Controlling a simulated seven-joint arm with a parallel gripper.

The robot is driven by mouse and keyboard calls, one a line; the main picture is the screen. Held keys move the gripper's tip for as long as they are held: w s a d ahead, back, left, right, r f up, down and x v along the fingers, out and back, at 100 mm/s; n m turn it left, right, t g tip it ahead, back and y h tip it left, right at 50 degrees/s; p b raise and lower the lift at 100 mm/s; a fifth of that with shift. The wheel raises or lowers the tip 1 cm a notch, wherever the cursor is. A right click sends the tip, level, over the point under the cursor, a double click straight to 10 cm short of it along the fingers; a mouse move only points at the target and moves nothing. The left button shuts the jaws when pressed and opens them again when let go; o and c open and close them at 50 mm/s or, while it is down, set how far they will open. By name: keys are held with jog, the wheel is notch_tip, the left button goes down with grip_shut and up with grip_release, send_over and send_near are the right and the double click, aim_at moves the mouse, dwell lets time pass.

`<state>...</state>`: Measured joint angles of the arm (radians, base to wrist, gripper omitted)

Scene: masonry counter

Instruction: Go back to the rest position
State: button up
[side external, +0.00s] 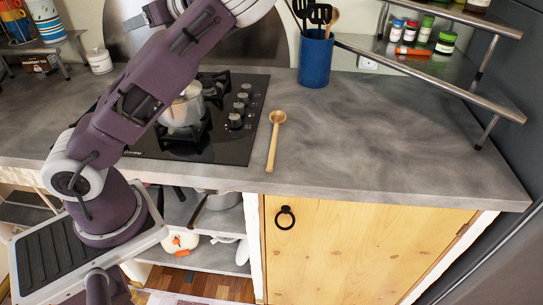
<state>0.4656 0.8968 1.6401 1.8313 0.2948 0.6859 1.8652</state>
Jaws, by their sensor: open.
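My gripper (136,20) shows only in small part near the top edge, left of my purple upper arm. It is seen edge-on, so the gap between its fingers is hard to make out. Nothing shows held in it. It appears high above the counter, apart from everything on it. My arm rises from its base at lower left, bends at the top edge and partly leaves the picture.
A silver pot (184,108) stands on the black hob (232,150), partly behind my arm. A wooden spoon (273,140) lies beside the hob. A blue utensil holder (315,60) and a metal spice rack (440,72) stand behind. The counter's right part (400,135) is clear.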

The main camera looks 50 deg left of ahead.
jog(key=d+f+n+t+h, duration=0.1)
jog(key=d+f+n+h, duration=0.1)
jog(key=f, duration=0.1)
jog(key=s+d+f+n+t+h, duration=0.1)
jog(key=d+f+n+t+h, duration=0.1)
jog(key=d+f+h, duration=0.1)
jog(key=s+d+f+n+t+h, duration=0.1)
jog(key=d+f+n+h, duration=0.1)
jog(key=f, duration=0.1)
jog(key=shift+d+f, duration=0.15)
jog(key=s+d+r+n+t+h, duration=0.1)
jog(key=s+d+n+t+h, duration=0.1)
jog(key=d, duration=0.8)
jog(key=s+d+r+n+t+h, duration=0.2)
jog(key=d+n+t, duration=0.1)
jog(key=d, duration=0.7)
jog(key=s+d+r+n+t+h, duration=0.1)
jog(key=s+d+n+t+h, duration=0.1)
jog(key=d, duration=0.8)
jog(key=shift+s+d+r+n+t, duration=0.3)
jog(key=shift+s+d+r+t, duration=0.1)
jog(key=shift+s+t, duration=0.15)
